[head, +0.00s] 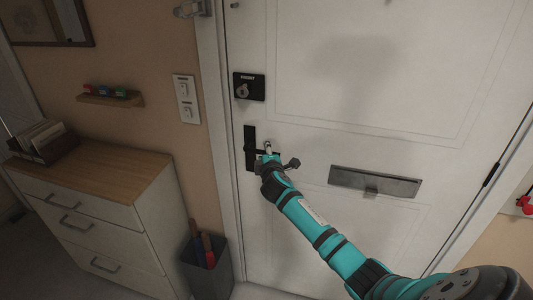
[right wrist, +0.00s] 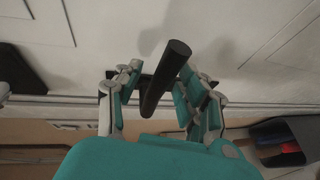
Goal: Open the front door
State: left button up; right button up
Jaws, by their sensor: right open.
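The white front door (head: 330,70) stands shut in its frame in the head view. Its black handle plate (head: 249,147) is near the door's left edge, with the lever partly hidden by my right gripper. My right gripper (head: 272,157) is at the handle, with its arm coming in from the lower right. In the right wrist view, the black lever (right wrist: 165,78) sticks out between the two spread fingers of my open right gripper (right wrist: 160,92). The fingers are on either side of it; I cannot tell whether they touch it. My left gripper is out of view.
A black lock box (head: 249,87) is above the handle, and a metal mail slot (head: 374,182) is to its right. A wooden-topped dresser (head: 112,168) and a grey bin (head: 208,268) holding umbrella-like items stand left of the door.

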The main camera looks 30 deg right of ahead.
grip_shut()
dwell(0.4)
jog(key=shift+f+b, duration=0.25)
jog(key=shift+b, duration=0.2)
jog(key=shift+w+a+f+m+t+h+b, duration=0.2)
jog(key=shift+f+m+t+b, duration=0.7)
jog(key=shift+b, duration=1.85)
jog(key=shift+w+a+f+m+t+h+b, duration=0.2)
jog(key=shift+f+m+b, duration=0.3)
jog(key=shift+m+b, duration=1.5)
jog(key=shift+w+a+f+m+t+b, duration=0.1)
jog(key=shift+w+f+m+t+b, duration=0.35)
jog(key=shift+b, duration=3)
jog(key=shift+s+f, duration=0.2)
